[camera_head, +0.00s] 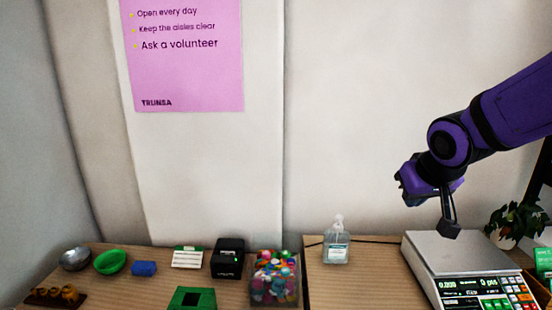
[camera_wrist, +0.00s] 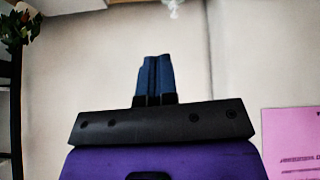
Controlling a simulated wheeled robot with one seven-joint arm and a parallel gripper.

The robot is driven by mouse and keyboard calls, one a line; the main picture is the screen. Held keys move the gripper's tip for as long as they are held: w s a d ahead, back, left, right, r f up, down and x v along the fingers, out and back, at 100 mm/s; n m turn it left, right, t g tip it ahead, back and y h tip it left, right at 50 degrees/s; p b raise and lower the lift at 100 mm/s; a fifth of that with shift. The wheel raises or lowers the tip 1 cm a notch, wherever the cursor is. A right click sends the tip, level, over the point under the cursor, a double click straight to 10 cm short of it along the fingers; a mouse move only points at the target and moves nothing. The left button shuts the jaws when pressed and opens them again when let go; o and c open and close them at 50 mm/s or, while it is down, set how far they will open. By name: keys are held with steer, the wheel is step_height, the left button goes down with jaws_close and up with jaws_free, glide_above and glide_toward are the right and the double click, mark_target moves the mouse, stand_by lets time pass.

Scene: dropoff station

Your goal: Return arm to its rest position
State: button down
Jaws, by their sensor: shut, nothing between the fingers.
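My arm (camera_head: 500,110), purple with black joints, reaches in from the right edge in the head view. My gripper (camera_head: 402,181) is at its end, in the air above and a little left of the scale. In the wrist view my gripper (camera_wrist: 155,60) shows two dark blue fingers side by side, shut and empty. They point toward the pale wall (camera_wrist: 100,60). A dark block on a short stalk hangs from my wrist, over the scale's plate; whether it touches the plate is hard to tell.
The scale (camera_head: 445,250), sanitizer bottle (camera_head: 337,246) and plant (camera_head: 514,222) are near my arm. Further left are a bin of colourful balls (camera_head: 274,278), black device (camera_head: 228,259), green bowl (camera_head: 110,262) and metal bowl (camera_head: 75,259). A pink poster (camera_head: 185,70) hangs behind. Air left of my gripper is clear.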

steer(key=s+d+r, duration=0.1)
steer(key=s+r, duration=0.2)
steer(key=s, duration=0.6)
steer(key=s+d+r+g, duration=0.1)
steer(key=s+d+r, duration=0.1)
steer(key=s, duration=0.8)
steer(key=shift+r+m+g, duration=0.3)
steer(key=shift+r+m, duration=0.1)
steer(key=shift+r, duration=0.35)
steer(key=shift+d, duration=0.1)
